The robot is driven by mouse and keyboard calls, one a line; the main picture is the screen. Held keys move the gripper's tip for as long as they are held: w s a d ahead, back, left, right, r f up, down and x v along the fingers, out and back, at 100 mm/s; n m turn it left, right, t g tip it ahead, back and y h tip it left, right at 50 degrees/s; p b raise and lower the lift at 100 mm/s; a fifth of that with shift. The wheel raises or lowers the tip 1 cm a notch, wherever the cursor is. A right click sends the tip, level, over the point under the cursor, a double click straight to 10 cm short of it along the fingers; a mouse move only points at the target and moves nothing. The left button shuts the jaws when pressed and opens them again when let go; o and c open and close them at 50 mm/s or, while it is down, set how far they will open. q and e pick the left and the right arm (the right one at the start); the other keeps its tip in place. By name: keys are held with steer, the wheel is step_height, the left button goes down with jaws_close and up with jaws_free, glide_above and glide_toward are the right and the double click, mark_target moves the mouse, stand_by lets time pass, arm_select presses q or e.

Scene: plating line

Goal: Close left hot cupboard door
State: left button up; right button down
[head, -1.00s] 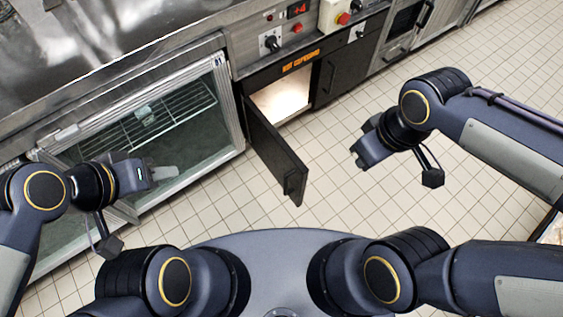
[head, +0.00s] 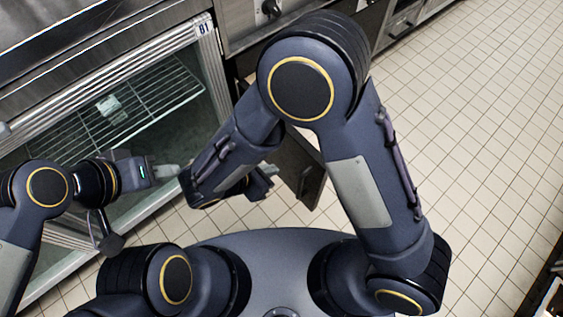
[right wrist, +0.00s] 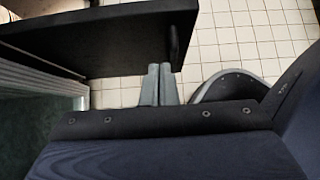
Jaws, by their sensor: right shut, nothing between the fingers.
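The left hot cupboard door (head: 300,168) is a dark panel standing open, swung out from the counter. In the head view my right arm covers most of it and the cupboard opening. In the right wrist view the door (right wrist: 90,40) crosses the upper left, with its handle (right wrist: 174,42) near the free end. My right gripper (head: 266,180) is left of the door's free end in the head view. Its fingers (right wrist: 158,84) are together and empty, appearing just below the door's edge; contact cannot be told. My left gripper (head: 166,172) is in front of the glass-fronted cabinet, its finger gap unclear.
A glass-fronted cabinet (head: 212,75) with a wire shelf (head: 150,100) stands left of the hot cupboard. A control knob (head: 271,8) is on the counter front above. The tiled floor (head: 470,130) to the right is clear.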

mark_target(308, 156)
steer(key=shift+w+d+f+b, duration=0.5)
steer(key=shift+w+d+f, duration=0.55)
steer(key=shift+d, duration=0.35)
steer(key=shift+w+d+f+b, duration=0.55)
steer(key=shift+w+d+f, duration=0.45)
steer(key=shift+d, duration=0.35)
steer(key=shift+w+d+f+b, duration=0.5)
steer(key=shift+w+d+f, duration=0.55)
steer(key=shift+d, duration=0.35)
steer(key=shift+d, duration=0.1)
